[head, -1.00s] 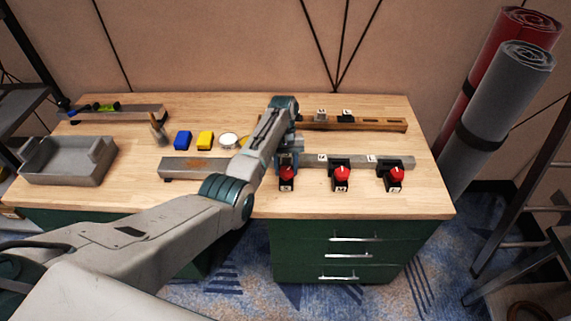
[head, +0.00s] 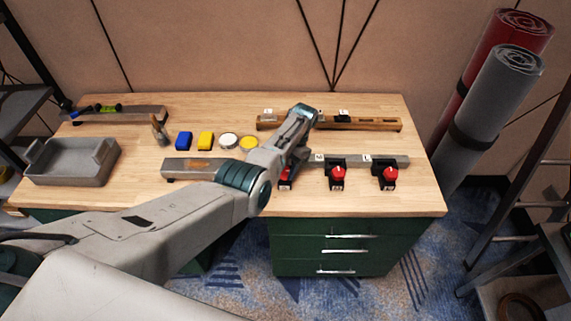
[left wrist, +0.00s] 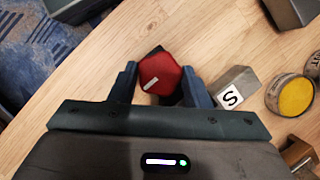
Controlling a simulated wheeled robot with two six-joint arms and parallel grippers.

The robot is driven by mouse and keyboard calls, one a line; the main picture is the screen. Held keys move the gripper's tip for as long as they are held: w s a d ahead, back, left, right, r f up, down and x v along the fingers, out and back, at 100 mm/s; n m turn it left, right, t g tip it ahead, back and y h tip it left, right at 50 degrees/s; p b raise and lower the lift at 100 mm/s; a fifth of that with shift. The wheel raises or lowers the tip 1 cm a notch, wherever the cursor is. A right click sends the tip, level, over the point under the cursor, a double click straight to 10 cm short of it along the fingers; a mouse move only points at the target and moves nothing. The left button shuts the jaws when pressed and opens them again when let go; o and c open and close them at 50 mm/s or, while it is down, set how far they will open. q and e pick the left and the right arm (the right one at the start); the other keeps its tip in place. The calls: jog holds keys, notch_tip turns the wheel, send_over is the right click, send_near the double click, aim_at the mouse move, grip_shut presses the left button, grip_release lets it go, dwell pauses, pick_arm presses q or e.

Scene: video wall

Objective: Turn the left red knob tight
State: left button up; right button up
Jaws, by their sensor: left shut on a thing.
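The left red knob (left wrist: 163,72) sits between the two fingers of my left gripper (left wrist: 163,82) in the left wrist view, with a white mark on its top. My left gripper is shut on it. In the head view my left gripper (head: 289,168) hides most of this left knob (head: 285,183), which is at the left end of a row of three. The middle red knob (head: 338,173) and the right red knob (head: 390,174) stand clear on black clamps along the grey bar (head: 355,160). My right gripper is not in view.
A wooden bar (head: 375,123) lies behind the grey bar. The front table edge is close to the knobs.

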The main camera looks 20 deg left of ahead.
pick_arm(q)
jog(key=shift+r+m+t+y+p, duration=0.1)
jog(key=shift+m+t+y+p, duration=0.2)
jog(key=shift+m+p, duration=0.5)
jog(key=shift+m, duration=0.3)
jog(key=o, duration=1)
jog(key=shift+d, duration=0.1)
jog(key=b+v, duration=0.3)
jog(key=v, duration=0.7)
jog(key=shift+w+r, duration=0.15)
jog(key=shift+r, duration=0.15)
jog(key=shift+d+f, duration=0.1)
